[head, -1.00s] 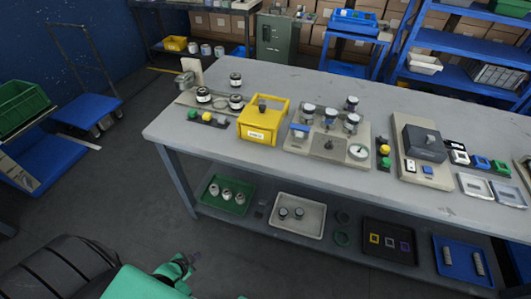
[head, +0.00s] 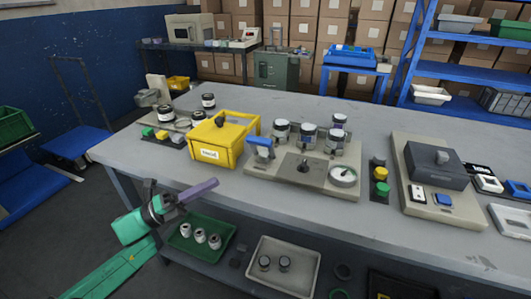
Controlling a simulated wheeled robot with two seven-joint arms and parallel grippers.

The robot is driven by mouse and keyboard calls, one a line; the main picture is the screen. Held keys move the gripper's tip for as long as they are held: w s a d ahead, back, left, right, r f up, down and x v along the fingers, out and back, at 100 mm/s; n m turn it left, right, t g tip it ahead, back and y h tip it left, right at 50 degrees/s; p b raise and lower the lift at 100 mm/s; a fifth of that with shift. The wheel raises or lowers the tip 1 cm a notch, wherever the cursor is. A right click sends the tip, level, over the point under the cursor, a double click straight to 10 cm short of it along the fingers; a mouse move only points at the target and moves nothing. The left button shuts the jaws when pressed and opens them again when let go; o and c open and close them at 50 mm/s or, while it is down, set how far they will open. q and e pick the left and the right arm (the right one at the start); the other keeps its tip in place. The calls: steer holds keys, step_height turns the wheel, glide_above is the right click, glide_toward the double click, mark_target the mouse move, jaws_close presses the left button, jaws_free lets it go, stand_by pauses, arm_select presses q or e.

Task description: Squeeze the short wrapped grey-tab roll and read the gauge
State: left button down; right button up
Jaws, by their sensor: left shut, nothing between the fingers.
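A round white gauge (head: 343,175) sits at the front right of a beige board (head: 262,186), its reading too small to tell. Several dark-and-white rolls (head: 308,137) stand in holders at the back of that board. Other dark rolls with white bands (head: 208,101) stand at the left of the bench. I cannot tell which roll is short, wrapped and grey-tabbed. My left gripper (head: 180,202) is shut and empty, in front of the bench edge and above the lower shelf. A purple-grey bar shows at its tip. My right gripper is out of view.
A yellow box (head: 225,138) stands between the left rolls and the gauge board. Green and yellow buttons (head: 381,181) and a dark-lidded unit (head: 437,166) are to the right. A green tray (head: 181,244) and a grey tray (head: 296,285) lie on the lower shelf.

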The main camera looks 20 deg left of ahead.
arm_select(q)
glide_toward(263, 144)
steer(key=d, duration=0.3)
steer(key=shift+s+d+f+p, duration=0.1)
steer(key=shift+f+p, duration=0.1)
steer(key=shift+p, duration=0.1)
steer(key=w, duration=0.1)
steer(key=w+r, duration=0.1)
steer(key=w, duration=0.1)
steer(key=shift+w+d+r, duration=0.3)
steer(key=shift+r, duration=0.05)
steer(key=shift+w+r, duration=0.1)
steer(key=shift+w, duration=0.25)
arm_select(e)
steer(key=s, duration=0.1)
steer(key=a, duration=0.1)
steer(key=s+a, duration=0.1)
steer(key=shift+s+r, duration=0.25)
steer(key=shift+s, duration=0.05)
